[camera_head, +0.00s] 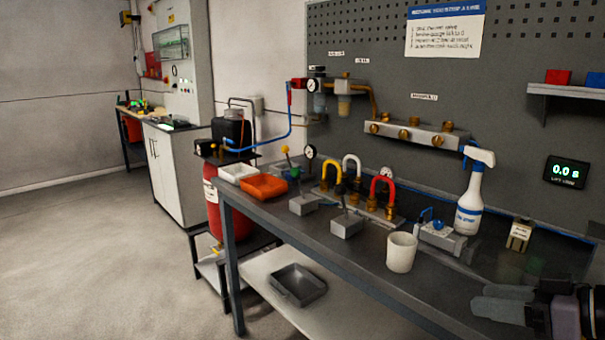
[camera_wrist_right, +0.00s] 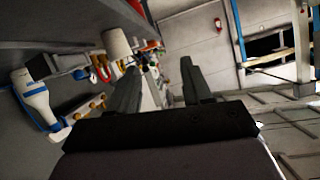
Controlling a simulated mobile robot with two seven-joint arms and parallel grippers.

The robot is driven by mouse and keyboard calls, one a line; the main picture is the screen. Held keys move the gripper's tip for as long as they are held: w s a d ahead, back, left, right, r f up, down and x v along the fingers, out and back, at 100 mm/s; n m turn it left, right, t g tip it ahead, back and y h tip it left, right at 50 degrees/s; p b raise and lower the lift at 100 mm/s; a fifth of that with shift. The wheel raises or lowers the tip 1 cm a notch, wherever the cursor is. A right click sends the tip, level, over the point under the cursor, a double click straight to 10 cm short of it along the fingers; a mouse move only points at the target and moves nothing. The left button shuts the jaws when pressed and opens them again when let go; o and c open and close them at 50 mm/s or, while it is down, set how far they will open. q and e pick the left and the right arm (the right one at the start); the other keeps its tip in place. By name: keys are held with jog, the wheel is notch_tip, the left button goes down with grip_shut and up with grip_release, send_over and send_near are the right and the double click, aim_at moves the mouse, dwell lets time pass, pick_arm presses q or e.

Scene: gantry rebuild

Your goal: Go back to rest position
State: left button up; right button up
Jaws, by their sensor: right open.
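My right gripper (camera_head: 488,300) shows at the lower right of the head view, over the near right end of the dark workbench (camera_head: 330,240). Its jaws are open and nothing is between them. In the right wrist view the two dark fingers (camera_wrist_right: 162,75) stand apart, with the bench and its items to their left and the room beyond. The white cup (camera_head: 401,252) and the spray bottle (camera_head: 471,195) stand on the bench to the left of the gripper, apart from it. My left gripper is not in view.
Grey blocks (camera_head: 346,224), yellow, white and red hoses (camera_head: 383,190), an orange tray (camera_head: 263,187) and a blue-topped device (camera_head: 440,238) crowd the bench. A pegboard wall (camera_head: 385,70) rises behind. The floor (camera_head: 110,260) at left is clear.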

notch_tip(320, 180, down, 18)
jog(key=s+a+m+t+h, duration=0.1)
jog(key=s+a+m+h, duration=0.2)
jog(key=s+a+f+m+h+p, duration=0.1)
jog(key=s+a+f+h, duration=0.3)
jog(key=s+f, duration=0.9)
jog(key=shift+a, duration=1.15)
